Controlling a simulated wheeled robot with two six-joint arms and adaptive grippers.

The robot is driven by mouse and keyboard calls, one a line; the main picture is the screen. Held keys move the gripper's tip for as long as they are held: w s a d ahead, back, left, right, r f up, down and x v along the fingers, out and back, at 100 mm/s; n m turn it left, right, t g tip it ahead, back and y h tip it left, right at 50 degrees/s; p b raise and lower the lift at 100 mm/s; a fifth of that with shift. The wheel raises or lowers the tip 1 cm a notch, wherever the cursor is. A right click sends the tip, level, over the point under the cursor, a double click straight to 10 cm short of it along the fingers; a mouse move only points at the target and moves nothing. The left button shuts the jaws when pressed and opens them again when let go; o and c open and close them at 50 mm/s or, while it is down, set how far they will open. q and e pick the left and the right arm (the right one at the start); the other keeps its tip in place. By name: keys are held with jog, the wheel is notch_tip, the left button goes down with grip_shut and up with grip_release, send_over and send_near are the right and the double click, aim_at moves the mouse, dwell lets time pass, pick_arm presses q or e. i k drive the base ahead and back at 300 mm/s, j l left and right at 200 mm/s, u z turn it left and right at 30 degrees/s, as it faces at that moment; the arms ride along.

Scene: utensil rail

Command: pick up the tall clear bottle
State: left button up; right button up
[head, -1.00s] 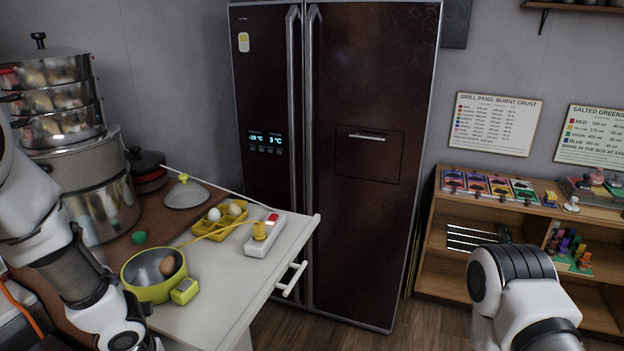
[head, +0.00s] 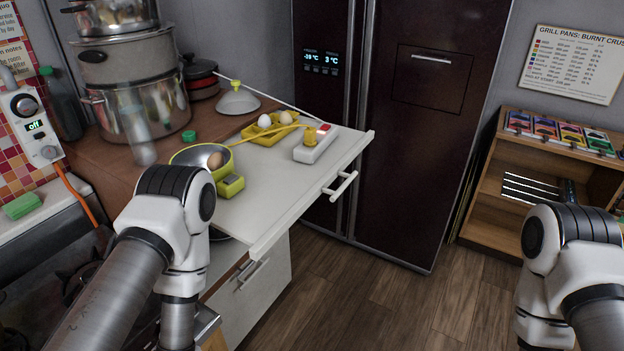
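A tall clear bottle (head: 138,128) stands on the brown counter at the left, in front of the large steel pot. It is see-through and looks upright; its top is hard to make out against the pot. My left arm is in front of the counter, bent downward, with its elbow in front of the green bowl and below the bottle in the picture. My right arm is at the lower right, in front of the wooden shelf. Both grippers are outside the view, so I cannot see their fingers.
Stacked pots (head: 130,70) stand behind the bottle, and a green cap (head: 188,136) lies to its right. A yellow-green bowl (head: 190,158), an egg tray (head: 262,137) and a white power strip (head: 316,146) are nearby. A dark bottle (head: 62,108) stands at the far left. The wooden floor is clear.

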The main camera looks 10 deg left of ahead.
aim_at(130, 108)
jog(key=u, duration=1.25)
